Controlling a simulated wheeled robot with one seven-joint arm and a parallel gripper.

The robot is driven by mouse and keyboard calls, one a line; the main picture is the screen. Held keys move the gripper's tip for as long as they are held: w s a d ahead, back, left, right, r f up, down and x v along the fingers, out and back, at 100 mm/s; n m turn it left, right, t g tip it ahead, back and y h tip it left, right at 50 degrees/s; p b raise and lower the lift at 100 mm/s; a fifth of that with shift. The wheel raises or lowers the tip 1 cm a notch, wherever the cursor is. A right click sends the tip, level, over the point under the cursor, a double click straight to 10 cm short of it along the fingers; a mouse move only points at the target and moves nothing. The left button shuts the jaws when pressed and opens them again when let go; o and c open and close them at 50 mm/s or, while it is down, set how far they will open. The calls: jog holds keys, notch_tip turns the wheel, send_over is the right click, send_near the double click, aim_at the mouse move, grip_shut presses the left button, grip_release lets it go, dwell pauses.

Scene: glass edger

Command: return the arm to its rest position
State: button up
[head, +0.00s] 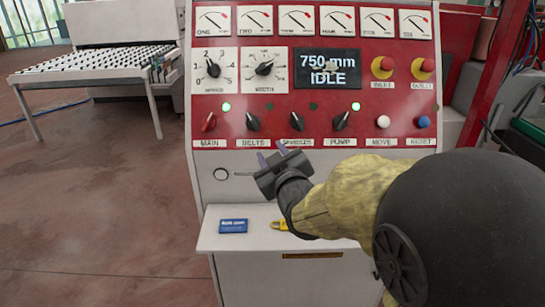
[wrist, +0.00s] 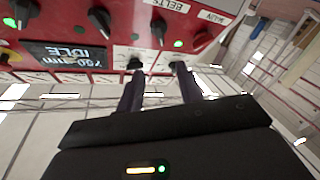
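My gripper (head: 272,154) is in front of the control panel (head: 275,82), just below its row of switches in the head view. Its two purple fingers are apart with nothing seen between them. The wrist view, turned upside down, shows the open fingers (wrist: 157,78) pointing at the panel face. I cannot tell for sure whether the fingertips touch the panel. My arm reaches in from the lower right and hides part of the shelf. The display (head: 327,69) reads 750 mm and IDLE.
A shelf (head: 262,240) juts out under the panel, with a blue card (head: 233,226) and a partly hidden yellow item (head: 280,225). Red emergency buttons (head: 382,66) sit at the upper right. A roller table (head: 95,65) stands at the left. The floor at left is clear.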

dwell(0.3)
jog(key=s+d+f+m+g+h, duration=0.45)
jog(key=d+f+g, duration=0.35)
jog(key=f, duration=0.5)
jog(key=s+d+f+m+g, duration=0.2)
jog(key=s+d+f+g, duration=0.1)
jog(key=s, duration=0.4)
jog(key=s+d+f+m+g, duration=0.2)
jog(key=s+f, duration=0.3)
jog(key=s, duration=0.3)
jog(key=shift+s+d+f+g+p, duration=0.3)
jog(key=shift+d+g+p, duration=0.25)
jog(key=shift+g, duration=0.35)
